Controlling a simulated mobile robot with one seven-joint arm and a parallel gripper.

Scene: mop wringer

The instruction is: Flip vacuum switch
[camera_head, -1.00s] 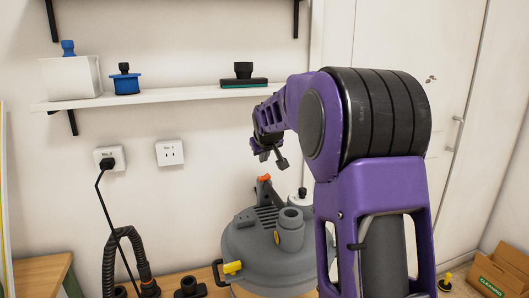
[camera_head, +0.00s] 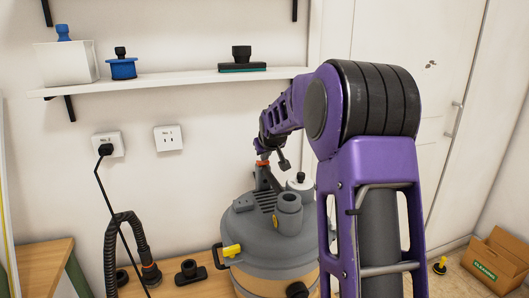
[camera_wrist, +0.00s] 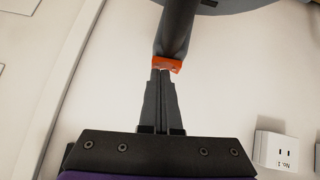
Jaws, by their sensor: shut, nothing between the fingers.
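The vacuum (camera_head: 268,238) has a grey domed lid, a tan barrel and a yellow latch. An orange-red piece (camera_head: 262,163), which looks like the switch, tops a dark post at the back of the lid. In the wrist view this orange piece (camera_wrist: 168,64) caps the end of the dark post. My gripper (camera_wrist: 163,72) is shut and empty, its two fingers together. Its tips are right at the orange piece; I cannot tell whether they touch. In the head view my gripper (camera_head: 264,152) is partly hidden by its own wrist and the post.
A black plug (camera_head: 105,150) sits in the left wall socket, with its cord hanging down. The right socket (camera_head: 168,138) is empty. A black hose (camera_head: 110,255) stands left of the vacuum. A shelf (camera_head: 190,81) runs above. A cardboard box (camera_head: 497,262) is at the right.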

